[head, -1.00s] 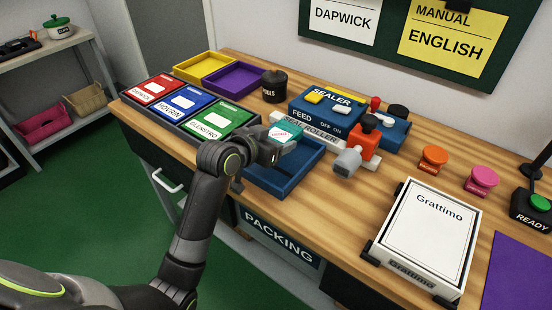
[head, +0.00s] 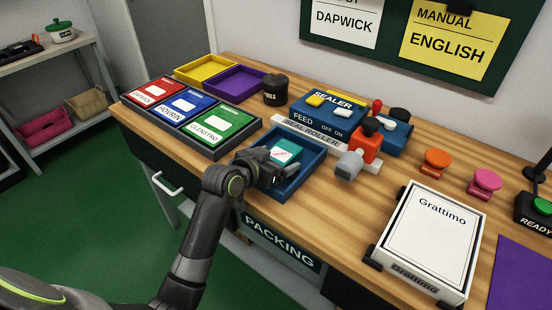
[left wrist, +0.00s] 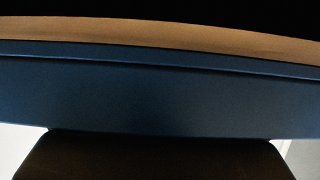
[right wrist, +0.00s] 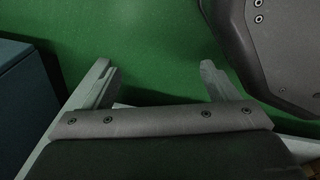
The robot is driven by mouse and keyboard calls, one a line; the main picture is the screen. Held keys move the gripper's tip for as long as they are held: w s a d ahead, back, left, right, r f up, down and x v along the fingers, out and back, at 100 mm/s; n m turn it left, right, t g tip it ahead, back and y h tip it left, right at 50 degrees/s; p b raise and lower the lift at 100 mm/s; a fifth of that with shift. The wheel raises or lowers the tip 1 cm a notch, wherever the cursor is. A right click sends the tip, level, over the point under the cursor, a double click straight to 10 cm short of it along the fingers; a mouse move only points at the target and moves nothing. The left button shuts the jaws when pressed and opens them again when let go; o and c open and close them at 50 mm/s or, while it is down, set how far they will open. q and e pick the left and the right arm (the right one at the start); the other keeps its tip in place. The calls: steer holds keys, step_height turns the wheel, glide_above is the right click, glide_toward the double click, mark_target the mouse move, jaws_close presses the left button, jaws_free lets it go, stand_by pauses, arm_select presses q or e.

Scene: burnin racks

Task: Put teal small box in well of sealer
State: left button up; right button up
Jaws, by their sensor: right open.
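The teal small box (head: 286,151), with a white label on top, is over the blue well (head: 313,167) of the sealer (head: 328,112). My left gripper (head: 279,165) is at the box's near left side and appears shut on it. The gripper hides part of the box, so I cannot tell whether it touches the well floor. The left wrist view shows a blue wall (left wrist: 160,95) close up, with no fingers or box distinguishable. My right gripper (right wrist: 160,85) is open and empty above the green floor.
A white Grattimo tray (head: 460,272) is at front right. Bare wood lies between.

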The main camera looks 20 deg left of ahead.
steer(key=shift+d, duration=0.2)
arm_select(q)
steer(key=shift+r, duration=0.2)
steer(key=p+v, duration=0.1)
steer(key=v, duration=0.9)
steer(key=shift+s+a+r, duration=0.15)
steer(key=shift+s, duration=0.1)
steer(key=shift+s+a+r, duration=0.2)
steer(key=shift+s+r, duration=0.05)
steer(key=shift+s, duration=0.35)
arm_select(e)
steer(key=shift+s+a+r, duration=0.2)
steer(key=shift+a+r, duration=0.1)
steer(key=shift+a, duration=0.2)
steer(key=shift+d, duration=0.25)
steer(key=shift+d, duration=0.1)
